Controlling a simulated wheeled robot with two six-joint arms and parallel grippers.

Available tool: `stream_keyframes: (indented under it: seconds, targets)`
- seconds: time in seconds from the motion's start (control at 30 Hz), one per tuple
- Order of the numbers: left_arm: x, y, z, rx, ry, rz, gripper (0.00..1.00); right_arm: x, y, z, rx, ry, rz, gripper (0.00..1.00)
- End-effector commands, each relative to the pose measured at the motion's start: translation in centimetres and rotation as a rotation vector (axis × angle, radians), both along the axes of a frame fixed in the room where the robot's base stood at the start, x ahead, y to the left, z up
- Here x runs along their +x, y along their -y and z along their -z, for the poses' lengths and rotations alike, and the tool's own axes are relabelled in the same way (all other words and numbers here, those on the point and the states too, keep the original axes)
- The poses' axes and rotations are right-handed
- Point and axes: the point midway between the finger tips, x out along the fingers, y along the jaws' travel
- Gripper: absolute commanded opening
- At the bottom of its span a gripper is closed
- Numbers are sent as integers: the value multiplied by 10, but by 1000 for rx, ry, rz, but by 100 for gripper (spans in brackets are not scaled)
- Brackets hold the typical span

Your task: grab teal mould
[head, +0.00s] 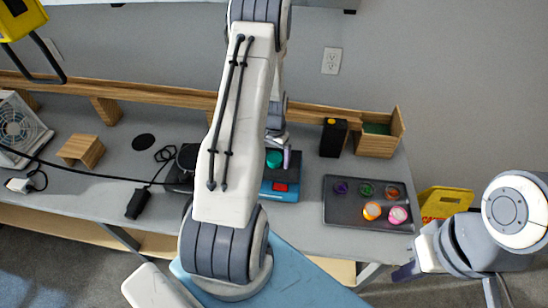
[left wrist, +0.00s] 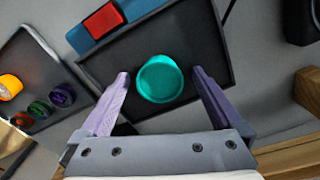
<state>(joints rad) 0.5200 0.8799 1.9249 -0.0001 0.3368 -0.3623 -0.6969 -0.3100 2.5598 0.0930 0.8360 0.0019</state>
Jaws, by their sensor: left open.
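The teal mould (left wrist: 160,78) is a round cup on a dark tray (left wrist: 100,68) in the left wrist view. It also shows in the head view (head: 274,158), partly hidden by my left arm. My left gripper (left wrist: 160,74) is open, with one purple finger on each side of the mould; gaps show between fingers and mould. In the head view, the left gripper (head: 284,157) is mostly hidden behind its own arm. My right gripper (head: 405,272) is low at the right, in front of the table, its jaw opening unclear.
A dark tray (head: 340,212) at the right holds several coloured moulds. A black box (head: 333,137) and a wooden box (head: 378,145) stand at the back. A yellow sign (head: 446,203) is beyond the table's right end.

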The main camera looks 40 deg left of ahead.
Motion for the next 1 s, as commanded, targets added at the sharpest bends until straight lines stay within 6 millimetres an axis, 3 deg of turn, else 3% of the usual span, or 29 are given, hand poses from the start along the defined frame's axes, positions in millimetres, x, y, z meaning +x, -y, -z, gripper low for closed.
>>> stream_keyframes:
  seconds: [0.23,0.27,0.4,0.5,0.83,1.0]
  targets:
    - [0,0,3,0,0,0,100,0,0,0,0,0,0,0]
    - [0,0,3,0,0,0,96,0,0,0,0,0,0,0]
    - [0,0,3,0,0,0,43,0,0,0,0,0,0,0]
    - [0,0,3,0,0,0,9,0,0,0,0,0,0,0]
    - [1,0,0,1,2,0,9,0,0,1,0,0,0,0]
    - [1,0,-14,3,4,0,9,0,0,8,0,0,0,0]
